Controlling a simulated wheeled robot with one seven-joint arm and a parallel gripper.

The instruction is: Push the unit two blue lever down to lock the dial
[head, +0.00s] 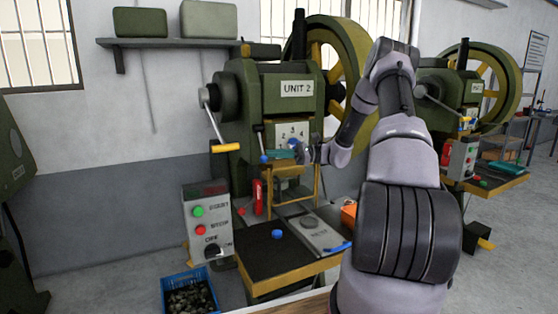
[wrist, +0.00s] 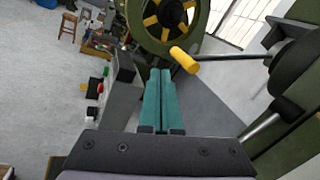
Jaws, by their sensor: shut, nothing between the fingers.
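The unit two machine (head: 288,90) stands against the wall, with a numbered dial plate (head: 285,128) on its front. A small blue knob (head: 264,158) shows just left of my fingertips, and another blue piece (head: 293,143) is at the plate's lower right. I cannot tell which belongs to the lever, or whether my gripper touches either. My gripper (head: 274,156) is in front of the machine just below the dial plate, partly hidden by my wrist. In the wrist view, its teal fingers (wrist: 160,72) are together and empty; no blue lever shows there.
A crank with a yellow handle (head: 225,148) sticks out at the machine's left. Below are a control box (head: 207,222), a black-topped table (head: 270,262) with a blue knob (head: 277,234), and a blue crate (head: 189,293). A yellow handle (wrist: 185,60) appears beyond my fingertips in the wrist view.

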